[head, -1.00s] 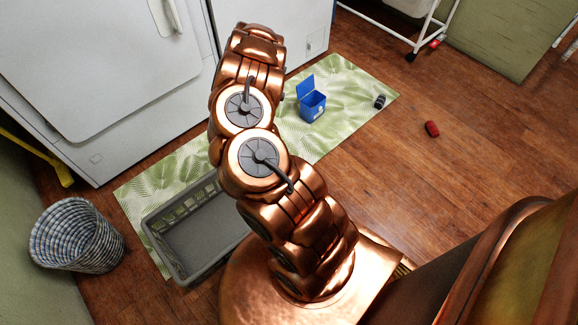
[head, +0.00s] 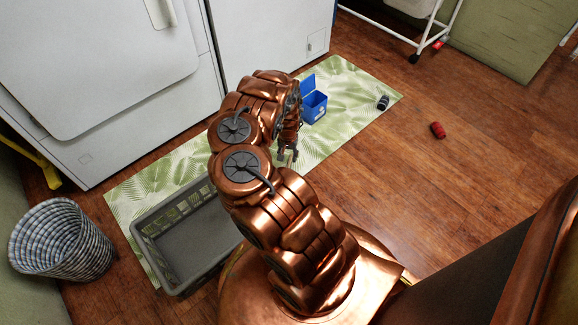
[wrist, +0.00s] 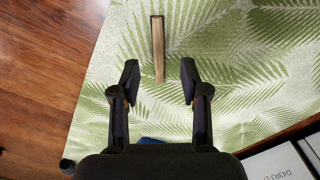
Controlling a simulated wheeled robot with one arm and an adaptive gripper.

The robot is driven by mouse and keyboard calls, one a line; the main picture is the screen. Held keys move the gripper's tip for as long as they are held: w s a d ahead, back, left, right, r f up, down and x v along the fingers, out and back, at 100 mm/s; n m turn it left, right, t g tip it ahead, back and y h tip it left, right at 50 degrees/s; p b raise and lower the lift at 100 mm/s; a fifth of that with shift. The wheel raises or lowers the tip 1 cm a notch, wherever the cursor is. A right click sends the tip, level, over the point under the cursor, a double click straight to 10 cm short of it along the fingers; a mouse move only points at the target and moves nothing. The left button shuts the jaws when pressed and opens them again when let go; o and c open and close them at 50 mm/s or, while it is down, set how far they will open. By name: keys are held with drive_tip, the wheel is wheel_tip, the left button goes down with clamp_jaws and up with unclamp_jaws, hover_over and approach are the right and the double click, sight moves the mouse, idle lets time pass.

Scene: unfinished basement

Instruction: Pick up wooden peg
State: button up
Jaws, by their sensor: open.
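The wooden peg (wrist: 158,50) is a long, thin, light-brown piece with dark edges at its far end. It lies on the leaf-patterned mat (wrist: 225,60) in the wrist view, pointing away from my gripper. My gripper (wrist: 159,80) is open, and the near end of the peg shows between its two dark fingertips. No contact between them is visible, and I cannot tell the height gap. In the head view my gripper (head: 288,153) hangs over the mat beside my arm. I cannot make out the peg in the head view.
A blue lidded bin (head: 314,106) stands on the mat near my gripper. A grey crate (head: 172,280) lies at the mat's near left. A dark can-like item (head: 383,103) and a red one (head: 438,130) lie to the right. White appliances (head: 270,45) border the back. Open wooden floor lies right.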

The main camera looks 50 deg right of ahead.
sight(289, 164)
drive_tip(key=shift+w+d+f+b, duration=0.1)
drive_tip(key=shift+d+f+b, duration=0.1)
drive_tip(key=shift+f+b, duration=1.05)
drive_tip(key=shift+d+f+b, duration=0.2)
drive_tip(key=shift+f+b, duration=0.65)
drive_tip(key=shift+f, duration=0.8)
drive_tip(key=shift+r, duration=0.1)
drive_tip(key=c, duration=0.8)
